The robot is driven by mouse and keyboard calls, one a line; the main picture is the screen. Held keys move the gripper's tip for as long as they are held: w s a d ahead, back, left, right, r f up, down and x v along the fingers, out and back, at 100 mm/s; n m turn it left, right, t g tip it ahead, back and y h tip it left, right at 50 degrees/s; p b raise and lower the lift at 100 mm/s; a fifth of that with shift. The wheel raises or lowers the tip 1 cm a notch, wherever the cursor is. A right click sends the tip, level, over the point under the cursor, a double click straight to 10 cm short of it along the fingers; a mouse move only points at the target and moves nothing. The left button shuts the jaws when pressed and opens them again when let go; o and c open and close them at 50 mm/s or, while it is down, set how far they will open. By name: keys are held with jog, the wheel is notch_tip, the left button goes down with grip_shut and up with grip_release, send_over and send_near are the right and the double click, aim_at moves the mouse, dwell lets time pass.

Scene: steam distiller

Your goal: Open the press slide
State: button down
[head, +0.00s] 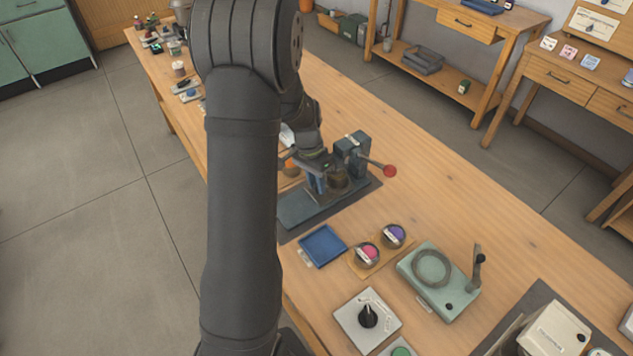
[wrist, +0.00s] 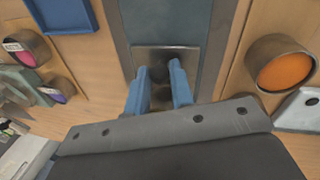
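The press (head: 352,155) stands on the workbench with a red-tipped lever. Its dark blue-grey bed (head: 310,206) runs toward the lower left; in the wrist view the bed (wrist: 172,22) runs up the middle. A grey metal plate (wrist: 187,54) lies on it, which may be the slide. My gripper (head: 318,183) points down at the press, beside its upright. In the wrist view my gripper's blue fingers (wrist: 159,72) stand apart over the plate's near end, with a small dark part between the tips. Whether they touch it I cannot tell. My arm hides part of the press.
A blue tray (head: 323,245), pink (head: 367,255) and purple (head: 394,236) pots and a green device (head: 438,282) stand in front of the press. An orange pot (wrist: 283,68) stands close beside the bed.

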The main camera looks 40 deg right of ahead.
jog(key=a, duration=1.3)
jog(key=shift+d, duration=0.1)
jog(key=c, duration=1.3)
grip_release()
jog(key=shift+o, duration=0.2)
jog(key=w+r, duration=0.3)
jog(key=r, duration=1.4)
jog(key=shift+w+a, duration=0.15)
jog(key=shift+a, duration=0.2)
